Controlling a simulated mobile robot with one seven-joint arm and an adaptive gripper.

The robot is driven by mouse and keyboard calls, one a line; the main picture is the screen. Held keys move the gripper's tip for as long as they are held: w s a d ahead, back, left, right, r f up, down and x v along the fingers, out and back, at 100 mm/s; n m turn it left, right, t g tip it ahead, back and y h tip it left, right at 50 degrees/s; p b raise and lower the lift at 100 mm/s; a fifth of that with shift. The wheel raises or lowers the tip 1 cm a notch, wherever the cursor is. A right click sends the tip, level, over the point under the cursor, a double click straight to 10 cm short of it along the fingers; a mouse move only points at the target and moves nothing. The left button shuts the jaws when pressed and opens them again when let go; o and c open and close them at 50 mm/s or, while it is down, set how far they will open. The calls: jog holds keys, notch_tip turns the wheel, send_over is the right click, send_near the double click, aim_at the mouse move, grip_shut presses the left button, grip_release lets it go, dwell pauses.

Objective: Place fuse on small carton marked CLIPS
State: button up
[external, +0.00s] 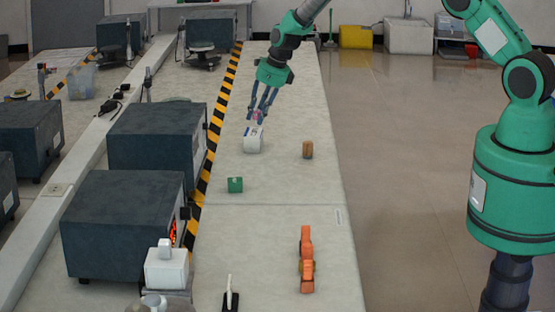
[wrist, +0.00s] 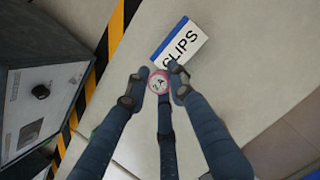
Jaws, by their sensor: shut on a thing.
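The small carton (external: 252,143) is white with a blue edge and stands on the long bench. Its top reads CLIPS in the wrist view (wrist: 188,45). My gripper (external: 258,117) is just above the carton in the external view. In the wrist view my gripper (wrist: 159,82) has its fingers closed around a round pink-rimmed piece with a pale marked face, the fuse (wrist: 158,84). I cannot tell whether the fuse touches the carton.
A brown block (external: 307,149) stands right of the carton and a green block (external: 235,185) nearer the camera. An orange object (external: 306,260) lies at the front. Dark boxes (external: 122,225) line the left, beyond a yellow-black stripe (external: 216,125). The bench between is clear.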

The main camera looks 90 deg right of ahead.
jog(key=shift+w+d, duration=0.55)
jog(key=shift+w, duration=0.15)
jog(key=shift+f, duration=0.1)
jog(key=shift+f, duration=1.7)
jog(key=shift+f, duration=0.1)
jog(key=o, duration=1)
